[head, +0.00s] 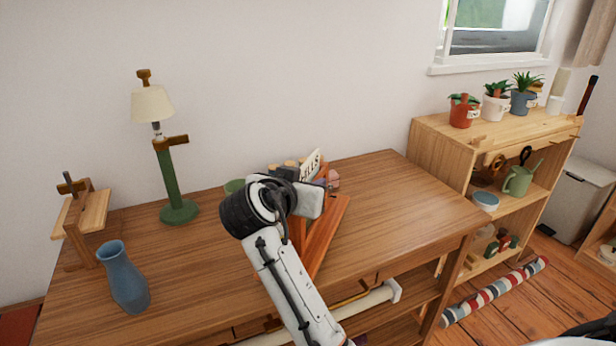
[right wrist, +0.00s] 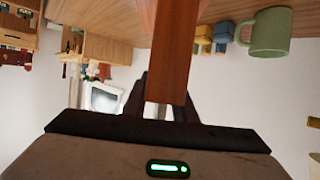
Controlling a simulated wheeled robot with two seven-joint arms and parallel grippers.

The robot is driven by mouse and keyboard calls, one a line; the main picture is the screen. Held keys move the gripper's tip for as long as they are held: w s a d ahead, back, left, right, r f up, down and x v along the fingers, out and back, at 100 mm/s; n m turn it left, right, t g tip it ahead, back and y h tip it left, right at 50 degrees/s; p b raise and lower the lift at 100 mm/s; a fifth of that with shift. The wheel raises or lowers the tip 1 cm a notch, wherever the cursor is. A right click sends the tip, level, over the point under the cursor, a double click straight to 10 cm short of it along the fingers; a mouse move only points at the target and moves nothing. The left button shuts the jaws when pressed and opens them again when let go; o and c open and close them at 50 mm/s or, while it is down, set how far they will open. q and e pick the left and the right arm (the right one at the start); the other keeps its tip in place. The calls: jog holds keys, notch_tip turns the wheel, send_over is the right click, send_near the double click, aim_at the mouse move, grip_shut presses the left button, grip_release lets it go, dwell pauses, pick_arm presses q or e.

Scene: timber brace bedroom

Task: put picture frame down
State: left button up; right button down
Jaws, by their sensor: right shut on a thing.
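The picture frame, reddish-brown wood, shows in the head view (head: 325,237) on or just above the wooden desk (head: 400,195), partly hidden behind my right arm. I cannot tell whether it touches the desk. My right gripper (head: 302,198) is shut on it. In the right wrist view one wooden bar of the frame (right wrist: 173,50) runs between the fingers (right wrist: 168,105). Its picture face is not clear. My left gripper is not in view.
A green lamp (head: 178,210), a blue vase (head: 127,280) and a wooden stand (head: 82,215) are on the desk's left. A green mug (right wrist: 268,32) and small blocks are near the gripper. The desk's right side is clear. A shelf with plants (head: 470,145) stands at right.

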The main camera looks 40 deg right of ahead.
jog(key=shift+f, duration=1.6)
jog(key=shift+f+b, duration=0.15)
jog(key=shift+b, duration=0.15)
jog(key=c, duration=1.4)
grip_release()
jog(key=shift+f, duration=0.2)
jog(key=shift+c, duration=0.2)
